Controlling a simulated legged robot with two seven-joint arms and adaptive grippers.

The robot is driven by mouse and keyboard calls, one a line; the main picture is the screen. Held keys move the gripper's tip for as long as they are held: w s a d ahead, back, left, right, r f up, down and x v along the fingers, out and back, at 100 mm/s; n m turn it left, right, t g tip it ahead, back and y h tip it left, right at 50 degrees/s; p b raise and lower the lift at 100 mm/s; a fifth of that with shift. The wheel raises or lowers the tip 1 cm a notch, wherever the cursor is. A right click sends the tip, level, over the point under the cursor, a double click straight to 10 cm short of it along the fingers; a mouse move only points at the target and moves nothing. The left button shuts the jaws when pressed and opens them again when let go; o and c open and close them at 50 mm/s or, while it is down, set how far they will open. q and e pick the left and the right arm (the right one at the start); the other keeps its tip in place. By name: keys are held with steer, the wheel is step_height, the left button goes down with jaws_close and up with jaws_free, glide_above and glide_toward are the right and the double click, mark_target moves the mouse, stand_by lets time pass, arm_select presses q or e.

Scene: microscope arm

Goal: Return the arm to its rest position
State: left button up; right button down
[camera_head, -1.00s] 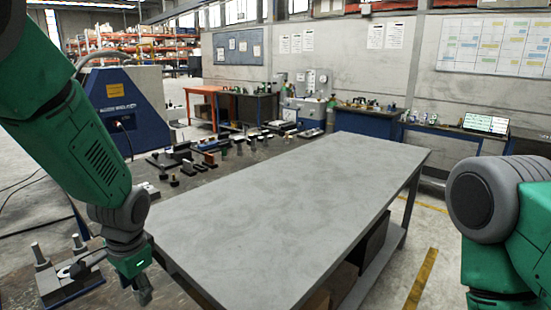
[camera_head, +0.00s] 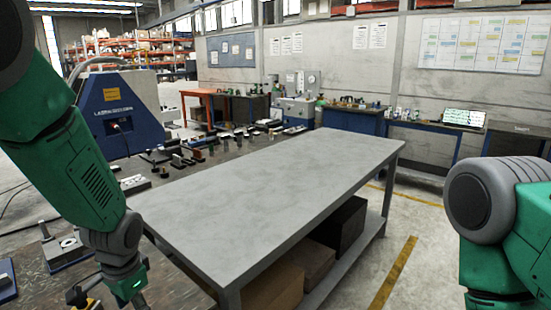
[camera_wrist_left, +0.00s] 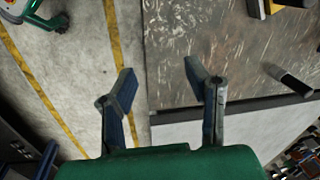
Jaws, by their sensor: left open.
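My left gripper (camera_head: 137,300) is at the lower left of the head view, over the dark, scuffed worktop (camera_head: 35,280), partly cut off by the bottom edge. In the left wrist view its two fingers (camera_wrist_left: 160,75) are spread apart with nothing between them. They point across the worktop's edge, with the concrete floor on one side. I cannot make out a microscope arm in either view. Of my right arm, only the upper part shows at the right of the head view; its gripper is outside the frame.
A bare grey table (camera_head: 270,185) fills the middle, with boxes (camera_head: 275,290) on its lower shelf. Small parts (camera_head: 175,160) and a blue machine (camera_head: 118,110) stand behind at left. A black-and-yellow item (camera_head: 80,297) is near my left gripper. A dark cylinder (camera_wrist_left: 290,80) lies at right in the wrist view.

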arm_select(q)
steer(key=s+a+f+n+h, duration=0.1)
steer(key=s+a+f+n, duration=0.15)
steer(key=s+f, duration=1.05)
steer(key=s+d+f+n, duration=0.1)
steer(key=s+f, duration=0.2)
steer(key=s, duration=0.4)
steer(key=s+d+f+n, duration=0.1)
steer(key=s+d+f, duration=0.1)
steer(key=s, duration=0.5)
step_height(320, 180, down, 8)
steer(key=a+b, duration=0.1)
steer(key=b, duration=0.6)
steer(key=shift+s+h, duration=0.15)
steer(key=shift+h, duration=0.15)
arm_select(e)
step_height(320, 180, down, 7)
steer(key=a, duration=0.1)
steer(key=shift+w+a, duration=0.2)
steer(key=shift+a, duration=0.1)
